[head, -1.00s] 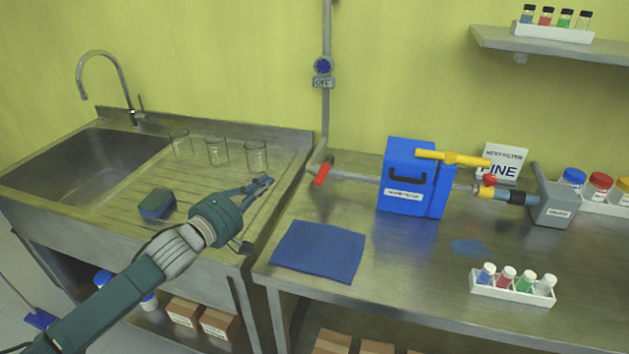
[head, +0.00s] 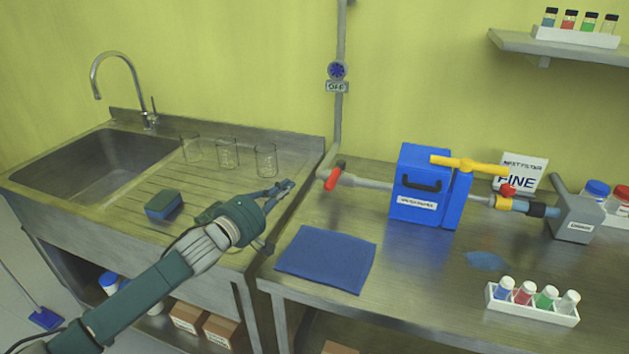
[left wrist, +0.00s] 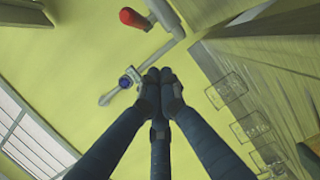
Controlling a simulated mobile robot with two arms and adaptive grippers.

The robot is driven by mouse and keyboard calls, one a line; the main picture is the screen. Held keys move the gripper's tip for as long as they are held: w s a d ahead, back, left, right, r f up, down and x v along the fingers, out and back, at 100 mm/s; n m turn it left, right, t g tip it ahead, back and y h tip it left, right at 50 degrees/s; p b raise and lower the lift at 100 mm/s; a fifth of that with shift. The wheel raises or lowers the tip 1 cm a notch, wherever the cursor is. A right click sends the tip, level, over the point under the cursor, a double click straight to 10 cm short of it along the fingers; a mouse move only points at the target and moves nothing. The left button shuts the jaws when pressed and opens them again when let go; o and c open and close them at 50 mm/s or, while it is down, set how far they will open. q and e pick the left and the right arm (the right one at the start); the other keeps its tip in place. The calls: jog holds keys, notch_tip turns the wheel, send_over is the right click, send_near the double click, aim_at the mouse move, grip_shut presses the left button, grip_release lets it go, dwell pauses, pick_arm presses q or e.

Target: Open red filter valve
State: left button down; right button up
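A red valve handle (head: 333,179) sits tilted on the grey pipe left of the blue filter box (head: 422,188); it also shows at the top of the left wrist view (left wrist: 133,18). A second, smaller red valve (head: 507,190) is on the pipe right of the box. My left gripper (head: 288,186) is over the right edge of the sink's drainboard, left of the red handle and apart from it. In the left wrist view its dark fingers (left wrist: 160,80) meet at the tips, with nothing seen between them. My right gripper is not in view.
A yellow lever (head: 470,164) is on top of the box. A vertical pipe with a blue wheel valve (head: 337,70) rises behind the red handle. Glass beakers (head: 227,153) stand on the drainboard. A blue cloth (head: 326,259) and vial rack (head: 531,304) lie on the bench.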

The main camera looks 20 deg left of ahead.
aim_at(335, 175)
pick_arm(q)
jog(key=w+d+p, duration=0.1)
jog(key=w+d, duration=0.4)
jog(key=w, duration=0.1)
jog(key=shift+w+d+f+p, duration=0.2)
jog(key=shift+d+f+p, duration=0.15)
jog(key=shift+d+f, duration=0.1)
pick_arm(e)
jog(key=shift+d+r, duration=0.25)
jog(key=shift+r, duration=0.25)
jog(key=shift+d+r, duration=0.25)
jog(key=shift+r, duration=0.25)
pick_arm(q)
jog(key=shift+s+d+n+y+b, duration=0.15)
jog(key=shift+d+n+y+b, duration=0.25)
jog(key=shift+y, duration=0.2)
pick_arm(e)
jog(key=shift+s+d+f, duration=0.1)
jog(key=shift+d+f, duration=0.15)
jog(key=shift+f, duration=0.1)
pick_arm(q)
jog(key=shift+y, duration=0.3)
